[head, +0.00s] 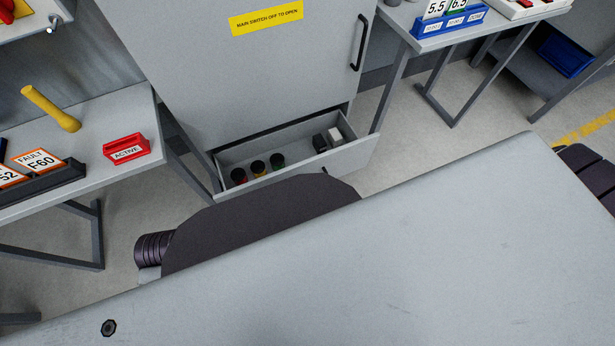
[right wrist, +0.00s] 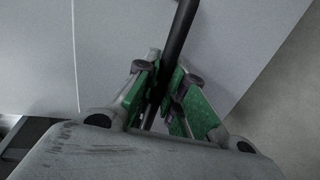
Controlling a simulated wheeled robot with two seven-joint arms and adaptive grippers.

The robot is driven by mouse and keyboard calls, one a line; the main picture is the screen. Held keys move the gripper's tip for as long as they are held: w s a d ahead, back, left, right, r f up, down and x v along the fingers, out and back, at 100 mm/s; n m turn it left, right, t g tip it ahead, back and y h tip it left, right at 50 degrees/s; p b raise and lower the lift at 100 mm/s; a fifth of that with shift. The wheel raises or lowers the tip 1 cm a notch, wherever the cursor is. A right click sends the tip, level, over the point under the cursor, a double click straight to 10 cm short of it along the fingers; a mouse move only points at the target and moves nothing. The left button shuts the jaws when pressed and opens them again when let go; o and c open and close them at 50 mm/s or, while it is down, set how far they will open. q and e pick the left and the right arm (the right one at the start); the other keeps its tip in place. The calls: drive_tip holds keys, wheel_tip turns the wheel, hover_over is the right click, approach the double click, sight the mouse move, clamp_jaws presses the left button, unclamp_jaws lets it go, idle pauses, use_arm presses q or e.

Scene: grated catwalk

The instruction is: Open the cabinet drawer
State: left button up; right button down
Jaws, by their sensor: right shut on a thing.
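The grey cabinet (head: 250,75) stands upright in the head view with its large upper door shut. Its bottom drawer (head: 345,161) is pulled out, and small items show inside. In the right wrist view my right gripper (right wrist: 166,88), with green pads, is shut on a dark bar handle (right wrist: 181,32) against a pale grey panel. The drawer handle is mostly hidden by my arm in the head view, as is my right gripper. My left gripper is not in view.
The drawer holds dark round containers (head: 257,168) and two small boxes (head: 336,136). A left table (head: 85,150) carries a red "ACTIVE" bin (head: 126,147) and a yellow cylinder (head: 50,108). A right table (head: 405,22) stands close by. Floor (head: 430,150) shows right of the drawer.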

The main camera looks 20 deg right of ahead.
drive_tip(key=shift+s, duration=0.3)
drive_tip(key=c, duration=1.5)
unclamp_jaws()
drive_tip(key=shift+s, duration=0.15)
drive_tip(key=shift+v, duration=5.85)
